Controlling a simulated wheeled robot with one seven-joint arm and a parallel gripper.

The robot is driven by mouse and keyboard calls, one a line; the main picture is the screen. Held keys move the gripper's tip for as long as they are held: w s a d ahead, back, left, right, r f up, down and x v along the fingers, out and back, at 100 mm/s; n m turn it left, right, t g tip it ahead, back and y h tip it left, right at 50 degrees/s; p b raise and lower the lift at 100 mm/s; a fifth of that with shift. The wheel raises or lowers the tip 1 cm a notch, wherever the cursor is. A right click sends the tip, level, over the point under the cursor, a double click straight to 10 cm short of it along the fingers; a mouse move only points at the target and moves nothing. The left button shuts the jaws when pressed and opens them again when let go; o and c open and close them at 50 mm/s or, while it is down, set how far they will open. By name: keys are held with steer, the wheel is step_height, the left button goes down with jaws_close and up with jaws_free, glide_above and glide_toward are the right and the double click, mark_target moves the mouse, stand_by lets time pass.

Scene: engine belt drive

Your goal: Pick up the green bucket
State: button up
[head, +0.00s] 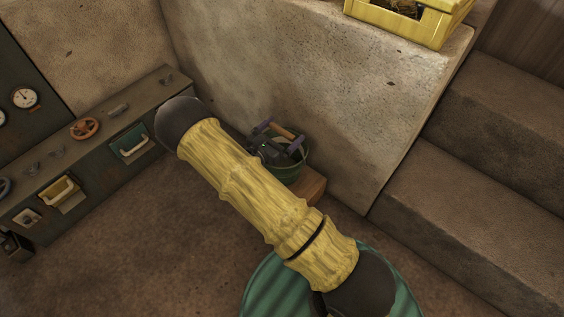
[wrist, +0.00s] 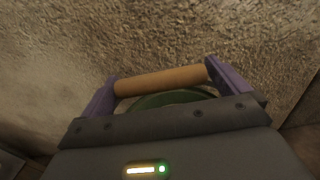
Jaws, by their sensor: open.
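The green bucket (head: 291,174) stands in the corner by the concrete wall in the head view, on or beside a brown block. My gripper (head: 279,134) is right over it and hides much of its top. In the wrist view part of the bucket's green rim (wrist: 168,99) shows beyond the gripper body. A tan wooden grip (wrist: 160,82), seemingly the bucket's handle, lies lengthwise between the two purple fingers of my gripper (wrist: 161,71). The fingers are spread, near its two ends. I cannot tell whether they touch it.
The concrete wall (head: 330,90) rises close behind the bucket. The brown block (head: 310,187) is at its base. Stone steps (head: 470,200) are on the right, and a yellow crate (head: 410,20) sits on the ledge. A bench with drawers (head: 90,165) stands left. Open floor lies in front.

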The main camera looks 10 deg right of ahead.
stand_by(0.3)
steer(key=c, duration=1.4)
steer(key=shift+a+r, duration=0.1)
steer(key=shift+r, duration=0.05)
steer(key=shift+s+a+r+p, duration=0.15)
steer(key=shift+r+p, duration=0.35)
steer(key=shift+p, duration=0.55)
step_height(320, 180, up, 6)
steer(key=p, duration=0.4)
steer(key=p+v, duration=0.7)
steer(key=v, duration=1.2)
steer(key=shift+s+a, duration=0.15)
steer(key=shift+a, duration=0.05)
